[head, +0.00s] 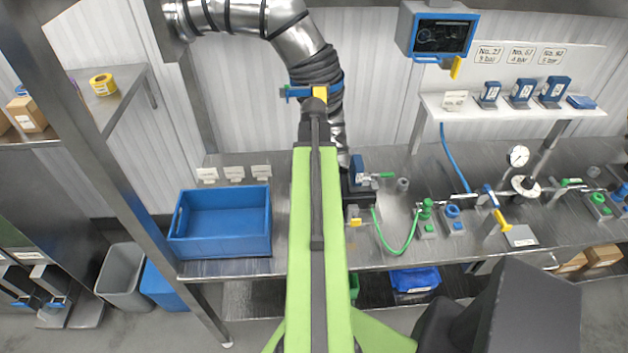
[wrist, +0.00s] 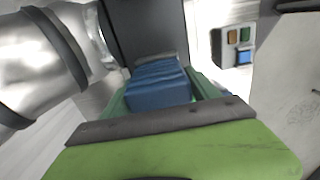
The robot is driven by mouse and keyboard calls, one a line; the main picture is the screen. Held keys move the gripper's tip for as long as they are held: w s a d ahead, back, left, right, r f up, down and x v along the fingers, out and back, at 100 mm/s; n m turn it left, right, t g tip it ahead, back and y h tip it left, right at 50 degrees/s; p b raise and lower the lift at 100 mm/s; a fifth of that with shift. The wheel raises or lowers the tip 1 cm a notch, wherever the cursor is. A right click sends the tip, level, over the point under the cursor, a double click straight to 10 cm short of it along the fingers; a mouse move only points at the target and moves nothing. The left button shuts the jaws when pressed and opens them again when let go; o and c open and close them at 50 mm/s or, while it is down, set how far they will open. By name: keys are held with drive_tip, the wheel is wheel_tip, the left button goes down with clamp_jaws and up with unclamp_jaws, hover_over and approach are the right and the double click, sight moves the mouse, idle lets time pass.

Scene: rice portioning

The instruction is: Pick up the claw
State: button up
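I cannot single out a claw with certainty in either view. My green arm with its dark centre strip runs up the middle of the head view and hides part of the bench. My gripper cannot be made out clearly there. In the wrist view a blue ridged block (wrist: 157,88) lies beyond my green, grey-edged arm part, with green pieces at both sides. I cannot tell whether these are fingers or whether they touch the block. A blue, yellow and green fitting (head: 312,92) sits at the dark pipe sleeve near the far end of my arm.
An empty blue crate (head: 220,250) stands on the steel bench (head: 400,255) at left. A silver duct (head: 298,42) hangs above; it also shows in the wrist view (wrist: 40,65). Valves, a gauge (head: 518,156) and a green hose (head: 398,247) crowd the right side. A grey post (head: 110,165) crosses at left.

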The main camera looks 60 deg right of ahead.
clamp_jaws()
drive_tip(key=shift+r, duration=0.15)
wheel_tip(320, 180, up, 10)
drive_tip(key=p, duration=1)
